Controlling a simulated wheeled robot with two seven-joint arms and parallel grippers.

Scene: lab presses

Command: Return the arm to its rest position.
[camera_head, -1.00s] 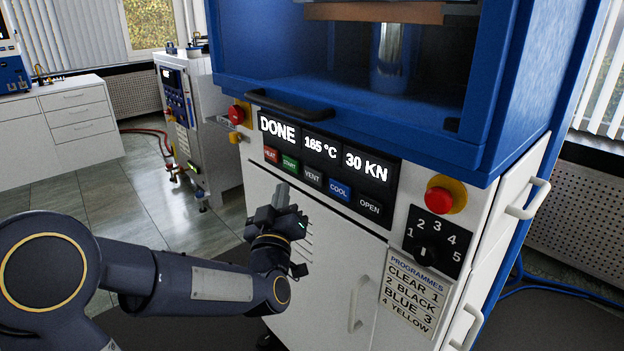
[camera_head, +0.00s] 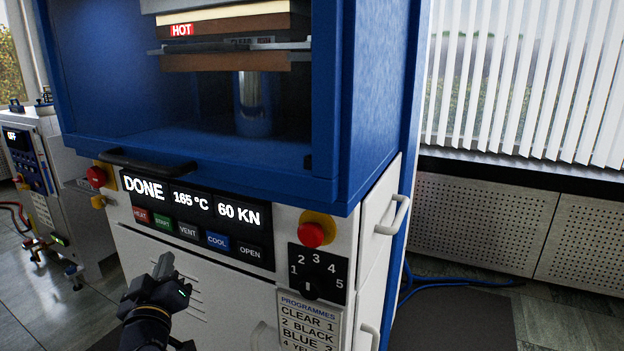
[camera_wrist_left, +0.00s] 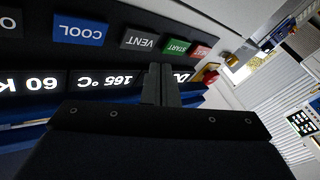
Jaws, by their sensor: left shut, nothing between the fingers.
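My left gripper (camera_head: 163,265) is shut and empty in the head view. It is in front of the white lower front of the blue press (camera_head: 380,90), below the button row. In the left wrist view the two closed fingers (camera_wrist_left: 161,84) point toward the press panel, seen upside down. The display (camera_head: 195,199) reads DONE, 165 °C and 60 KN. Under it are the HEAT, START, VENT (camera_head: 188,231), COOL (camera_head: 217,240) and OPEN buttons. I cannot tell the gap between the fingers and the panel. My right gripper is out of view.
A black handle (camera_head: 155,163) juts out below the press chamber. A red stop button (camera_head: 311,234) and a programme dial (camera_head: 318,272) are at the right of the panel. Another machine (camera_head: 45,190) stands at the left.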

